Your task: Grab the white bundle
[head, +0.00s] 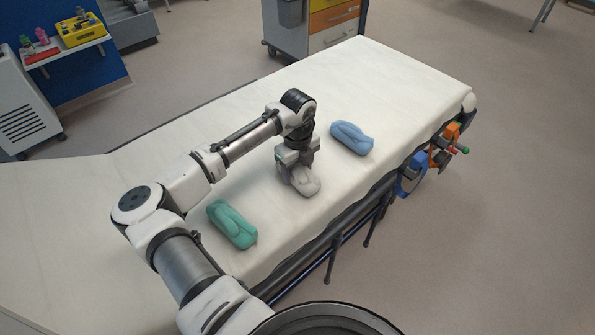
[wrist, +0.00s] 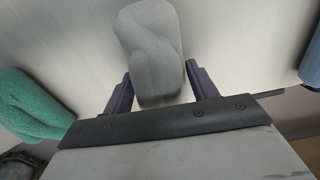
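The white bundle (head: 304,182) lies on the white stretcher between a green and a blue bundle. In the wrist view the white bundle (wrist: 153,50) looks light grey and textured, with its near end between my two dark fingers. My gripper (head: 297,172) points down over it and hides part of it in the head view. In the wrist view my gripper (wrist: 160,88) is open, with one finger on each side of the bundle. A small gap shows at the left finger; the right finger is very close to the bundle, and I cannot tell whether it touches.
A green bundle (head: 232,224) lies to the left and a blue bundle (head: 351,138) to the right on the stretcher (head: 400,82). Side rails and orange and blue fittings (head: 411,172) line the stretcher's near edge. A drawer cart (head: 318,24) stands behind.

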